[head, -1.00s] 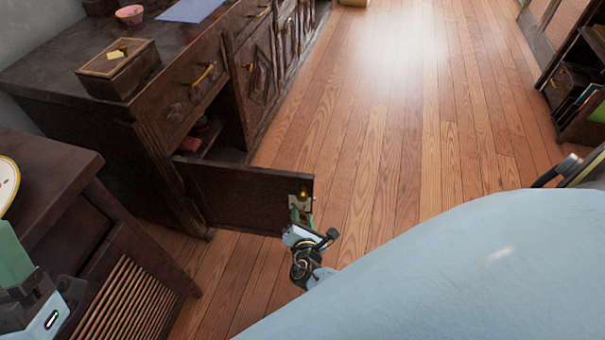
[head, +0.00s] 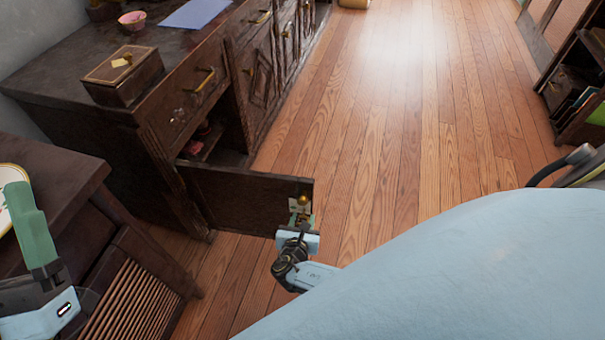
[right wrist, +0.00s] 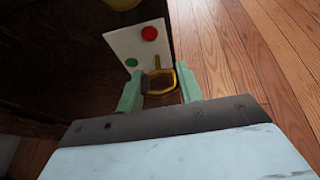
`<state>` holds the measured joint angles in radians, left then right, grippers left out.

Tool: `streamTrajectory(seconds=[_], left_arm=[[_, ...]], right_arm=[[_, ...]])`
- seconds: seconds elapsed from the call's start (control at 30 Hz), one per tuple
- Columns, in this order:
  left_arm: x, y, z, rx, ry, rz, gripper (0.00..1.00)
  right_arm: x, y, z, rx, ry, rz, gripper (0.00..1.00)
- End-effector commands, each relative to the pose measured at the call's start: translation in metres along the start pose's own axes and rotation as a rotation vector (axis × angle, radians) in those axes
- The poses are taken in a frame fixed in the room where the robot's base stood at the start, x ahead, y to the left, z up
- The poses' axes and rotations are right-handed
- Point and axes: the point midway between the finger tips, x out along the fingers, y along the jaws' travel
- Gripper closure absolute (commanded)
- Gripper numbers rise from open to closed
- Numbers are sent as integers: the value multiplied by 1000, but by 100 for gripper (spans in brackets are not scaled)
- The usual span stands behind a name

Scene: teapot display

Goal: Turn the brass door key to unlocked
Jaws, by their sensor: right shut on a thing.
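The brass key (right wrist: 158,74) is in the right wrist view, its ring-shaped bow between the two green fingers of my right gripper (right wrist: 160,92). The gripper is shut on it. The key meets a white plate (right wrist: 138,46) with a red dot (right wrist: 149,33) at upper right and a green dot (right wrist: 131,62) at lower left. In the head view the plate is on the open cabinet door (head: 240,198), with my right gripper (head: 301,220) at its free end. My left gripper (head: 32,228) is at the left edge; its opening cannot be judged.
The dark sideboard (head: 60,75) bears a lidded box (head: 122,78) and a pink bowl (head: 132,19). A slatted cabinet (head: 130,290) stands at the lower left, near my left gripper. Wooden floor right of the door is clear.

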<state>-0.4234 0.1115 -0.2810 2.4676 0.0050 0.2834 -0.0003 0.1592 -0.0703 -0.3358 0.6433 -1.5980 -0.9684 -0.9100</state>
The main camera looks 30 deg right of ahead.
Motion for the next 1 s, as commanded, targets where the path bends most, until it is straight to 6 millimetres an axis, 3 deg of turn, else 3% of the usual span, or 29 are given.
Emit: streamTrajectory(seconds=[0.47, 0.5, 0.63, 1.0], left_arm=[[0, 0, 0, 0, -1, 0, 19], [0, 0, 0, 0, -1, 0, 19], [0, 0, 0, 0, -1, 0, 19], [1, 0, -1, 0, -5, 0, 19]], right_arm=[[-1, 0, -2, -15, 4, -4, 86], [-1, 0, -2, -14, 4, -4, 61], [-1, 0, -1, -14, 3, -4, 44], [-3, 1, 0, -13, 1, -6, 42]])
